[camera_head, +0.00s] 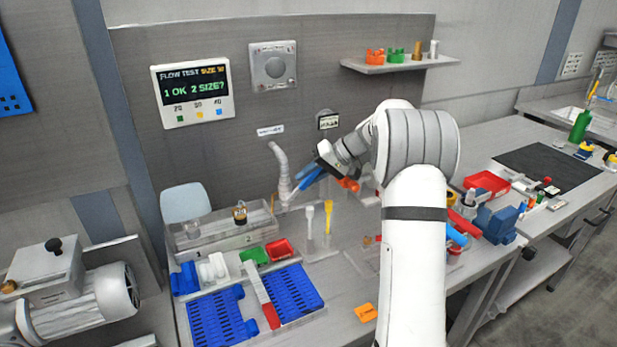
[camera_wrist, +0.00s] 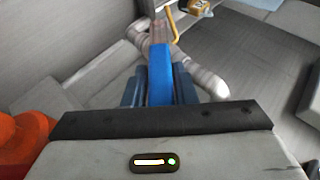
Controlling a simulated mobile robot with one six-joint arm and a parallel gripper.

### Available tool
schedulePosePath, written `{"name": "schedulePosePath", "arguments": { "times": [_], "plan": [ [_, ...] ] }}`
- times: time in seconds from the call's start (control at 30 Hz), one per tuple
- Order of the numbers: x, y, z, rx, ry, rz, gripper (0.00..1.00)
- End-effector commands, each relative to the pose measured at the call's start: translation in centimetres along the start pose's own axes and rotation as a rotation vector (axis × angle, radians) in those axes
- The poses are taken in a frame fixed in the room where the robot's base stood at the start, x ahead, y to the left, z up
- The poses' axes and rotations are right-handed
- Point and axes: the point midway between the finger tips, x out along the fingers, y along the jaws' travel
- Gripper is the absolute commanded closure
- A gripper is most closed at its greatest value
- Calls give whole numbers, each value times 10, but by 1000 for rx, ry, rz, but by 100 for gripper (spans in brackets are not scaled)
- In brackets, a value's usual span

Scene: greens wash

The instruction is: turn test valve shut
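A bright blue bar (camera_wrist: 160,80), which looks like the test valve's lever, lies lengthwise between the two dark blue fingers of my gripper (camera_wrist: 160,92). The fingers press close on both sides of it. In the head view my gripper (camera_head: 306,182) points down and left beside the pale upright pipe (camera_head: 283,165), with blue showing at its fingers. The valve body is hidden or too small to tell. The pipe (camera_wrist: 204,78) also shows right of the bar in the wrist view.
An orange-red part (camera_head: 348,184) sits close right of my gripper. Below stand a clear trough (camera_head: 222,241), white and yellow upright tools (camera_head: 328,220) and blue racks (camera_head: 218,317). The wall screen (camera_head: 192,92) reads "FLOW TEST", "1 OK 2 SIZE?". A shelf (camera_head: 400,64) holds small fittings.

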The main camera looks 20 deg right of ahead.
Motion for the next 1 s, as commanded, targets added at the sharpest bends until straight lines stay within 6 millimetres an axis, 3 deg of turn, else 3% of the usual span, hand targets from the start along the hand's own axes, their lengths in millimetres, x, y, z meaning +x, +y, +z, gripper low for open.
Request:
{"name": "schedulePosePath", "arguments": {
  "times": [0.2, 0.47, 0.83, 1.0],
  "plan": [
    [2, -1, 0, -2, -3, -2, 58],
    [0, -2, 0, -2, -3, -2, 58],
    [-56, 0, 0, -2, -1, 0, 58],
    [-73, -1, 0, -2, -3, -2, 58]
  ]
}}
